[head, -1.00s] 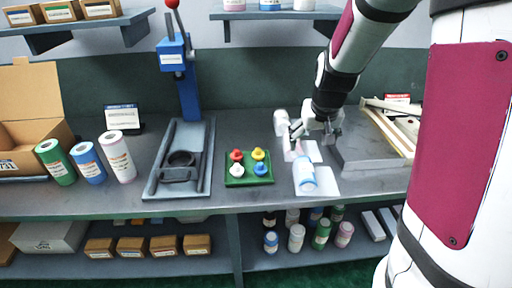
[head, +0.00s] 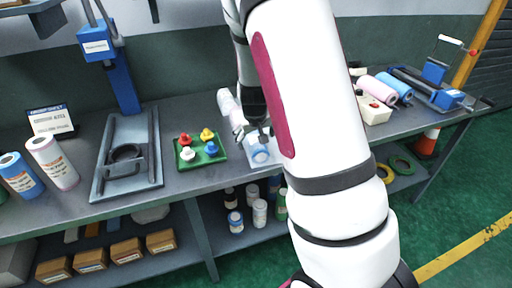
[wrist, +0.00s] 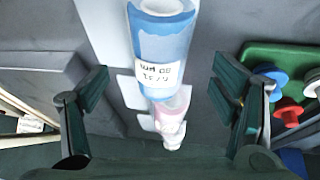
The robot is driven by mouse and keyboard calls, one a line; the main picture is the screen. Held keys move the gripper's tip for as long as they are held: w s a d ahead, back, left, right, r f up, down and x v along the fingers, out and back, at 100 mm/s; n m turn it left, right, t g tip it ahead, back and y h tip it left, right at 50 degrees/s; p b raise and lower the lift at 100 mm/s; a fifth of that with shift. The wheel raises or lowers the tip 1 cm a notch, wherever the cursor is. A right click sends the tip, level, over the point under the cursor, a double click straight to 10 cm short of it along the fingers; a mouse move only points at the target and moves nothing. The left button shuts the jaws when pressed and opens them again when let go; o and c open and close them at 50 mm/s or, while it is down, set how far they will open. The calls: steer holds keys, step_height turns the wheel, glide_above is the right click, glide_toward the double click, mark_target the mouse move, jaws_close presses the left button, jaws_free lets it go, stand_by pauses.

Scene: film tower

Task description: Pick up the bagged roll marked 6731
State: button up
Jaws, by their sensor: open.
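A blue roll with a white label (wrist: 163,50) lies between the spread fingers of my gripper (wrist: 165,112) in the wrist view. Its label is upside down there and I cannot read the number surely. A pink roll (wrist: 170,112) lies beyond it, close to its end. In the head view the blue roll (head: 260,155) is partly hidden by my gripper (head: 250,132), which is low over the bench. The fingers are open and hold nothing.
A green tray with colored knobs (head: 202,150) is left of my gripper. A grey jig (head: 125,155) and standing rolls (head: 52,162) are farther left. Small bottles (head: 260,212) stand on the shelf below. Pink and blue rolls (head: 378,88) lie farther right.

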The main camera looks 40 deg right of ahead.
mark_target(256, 141)
steer(key=x, duration=0.5)
steer(key=c, duration=1.5)
